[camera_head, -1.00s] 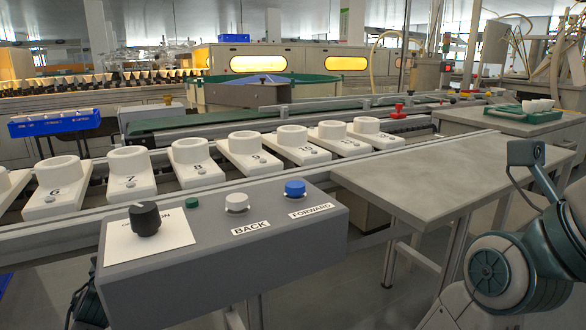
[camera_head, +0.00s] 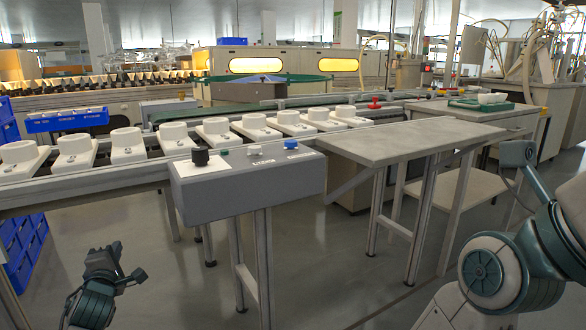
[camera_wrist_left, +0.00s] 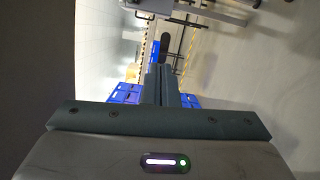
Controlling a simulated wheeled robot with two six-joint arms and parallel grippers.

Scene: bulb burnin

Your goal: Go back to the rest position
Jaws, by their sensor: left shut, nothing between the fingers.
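My left gripper (camera_head: 120,262) shows at the lower left of the head view, over open floor and well short of the control box. In the left wrist view its two fingers (camera_wrist_left: 168,85) are together with nothing between them. My right arm (camera_head: 500,265) is bent at the right edge of the head view; its gripper does not show. The grey control box (camera_head: 250,190) has a black knob (camera_head: 200,157), a green button, a white button and a blue button (camera_head: 291,144). No gripper touches it.
Numbered white sockets (camera_head: 127,146) line the conveyor behind the box. A bare grey table (camera_head: 410,142) stands right of it on metal legs. Blue crates (camera_head: 22,250) are stacked at the left. Clear floor (camera_head: 330,260) lies between me and the box.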

